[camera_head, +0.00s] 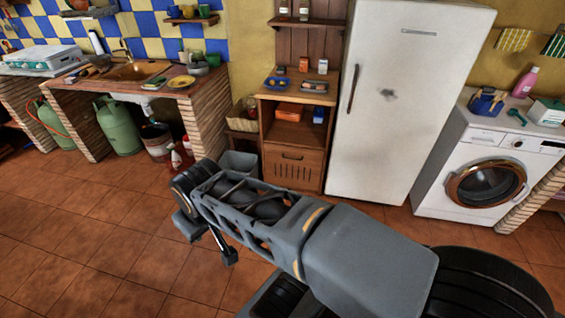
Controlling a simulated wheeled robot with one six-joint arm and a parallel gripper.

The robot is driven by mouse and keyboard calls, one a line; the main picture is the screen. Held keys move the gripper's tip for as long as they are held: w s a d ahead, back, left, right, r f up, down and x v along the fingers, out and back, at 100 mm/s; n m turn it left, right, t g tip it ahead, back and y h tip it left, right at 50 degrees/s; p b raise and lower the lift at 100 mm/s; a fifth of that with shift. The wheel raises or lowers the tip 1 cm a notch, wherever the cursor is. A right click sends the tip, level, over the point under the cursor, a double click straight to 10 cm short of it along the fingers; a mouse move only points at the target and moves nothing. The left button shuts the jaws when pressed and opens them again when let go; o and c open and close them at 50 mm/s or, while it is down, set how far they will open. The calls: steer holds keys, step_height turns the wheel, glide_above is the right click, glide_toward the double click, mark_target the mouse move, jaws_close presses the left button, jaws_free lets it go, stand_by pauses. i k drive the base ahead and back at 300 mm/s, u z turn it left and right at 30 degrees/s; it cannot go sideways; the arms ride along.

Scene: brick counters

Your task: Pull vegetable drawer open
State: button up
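The vegetable drawer (293,169) is the slatted wooden front at the bottom of the wooden cabinet (268,110), left of the fridge. It looks shut, flush with the cabinet, with a small dark handle (292,156) near its top edge. My grey arm reaches from the lower right toward the middle left, in front of the cabinet and below the drawer in the picture. Dark parts at the arm's far end seem to be my gripper (208,243), apart from the drawer and partly hidden by the arm. Its opening cannot be made out.
A white fridge (400,110) stands right of the cabinet, and a washing machine (480,175) is further right. A grey bin (238,164) stands on the floor left of the drawer. Red bottles (176,160) stand by the brick counter. The tiled floor at left is clear.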

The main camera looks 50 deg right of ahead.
mark_target(286, 165)
steer(key=i, duration=1.45)
steer(key=z, duration=0.4)
steer(key=i, duration=0.95)
steer(key=z, duration=1.65)
steer(key=i, duration=0.8)
steer(key=z, duration=0.85)
